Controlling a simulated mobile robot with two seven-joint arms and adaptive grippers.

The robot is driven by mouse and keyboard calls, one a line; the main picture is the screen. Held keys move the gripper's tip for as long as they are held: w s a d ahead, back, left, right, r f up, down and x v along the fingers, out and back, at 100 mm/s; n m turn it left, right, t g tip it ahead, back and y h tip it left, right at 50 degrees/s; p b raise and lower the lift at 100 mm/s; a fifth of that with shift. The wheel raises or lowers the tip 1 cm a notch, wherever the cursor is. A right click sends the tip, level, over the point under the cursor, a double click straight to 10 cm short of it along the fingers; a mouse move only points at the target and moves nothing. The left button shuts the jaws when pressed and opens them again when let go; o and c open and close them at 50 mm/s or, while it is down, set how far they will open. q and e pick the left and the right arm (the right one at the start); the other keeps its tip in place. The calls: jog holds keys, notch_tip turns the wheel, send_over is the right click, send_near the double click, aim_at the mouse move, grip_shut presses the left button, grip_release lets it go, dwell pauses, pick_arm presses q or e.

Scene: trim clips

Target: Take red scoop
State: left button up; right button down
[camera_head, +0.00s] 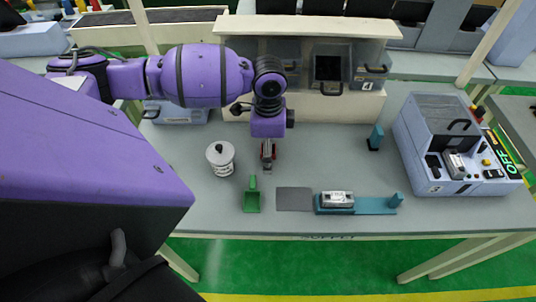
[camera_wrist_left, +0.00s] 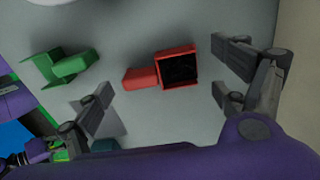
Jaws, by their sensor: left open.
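The red scoop (camera_wrist_left: 177,66) lies on the grey table in the left wrist view, its dark hollow facing up and its handle pointing left. In the head view the red scoop (camera_head: 272,149) is mostly hidden behind my left gripper (camera_head: 267,160). My left gripper (camera_wrist_left: 160,84) is open, with its fingers apart on either side of the scoop and none seen touching it. A green scoop (camera_head: 252,196) lies nearer the front edge; it also shows at left in the left wrist view (camera_wrist_left: 58,66). My right gripper is not in view.
A white canister (camera_head: 220,158) stands left of the gripper. A dark mat (camera_head: 294,199) and a teal fixture (camera_head: 375,206) holding a grey part (camera_head: 338,199) lie front right. A teal block (camera_head: 375,138) and a blue machine (camera_head: 450,150) stand right. A bin shelf (camera_head: 240,27) is behind.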

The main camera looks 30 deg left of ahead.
pick_arm(q)
jog(key=shift+f, duration=0.45)
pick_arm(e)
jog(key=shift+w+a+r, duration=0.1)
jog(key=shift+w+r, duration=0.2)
pick_arm(q)
jog(key=c, duration=1.3)
jog(key=shift+o, duration=0.2)
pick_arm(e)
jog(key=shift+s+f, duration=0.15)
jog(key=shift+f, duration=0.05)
pick_arm(q)
jog(key=shift+r, duration=0.1)
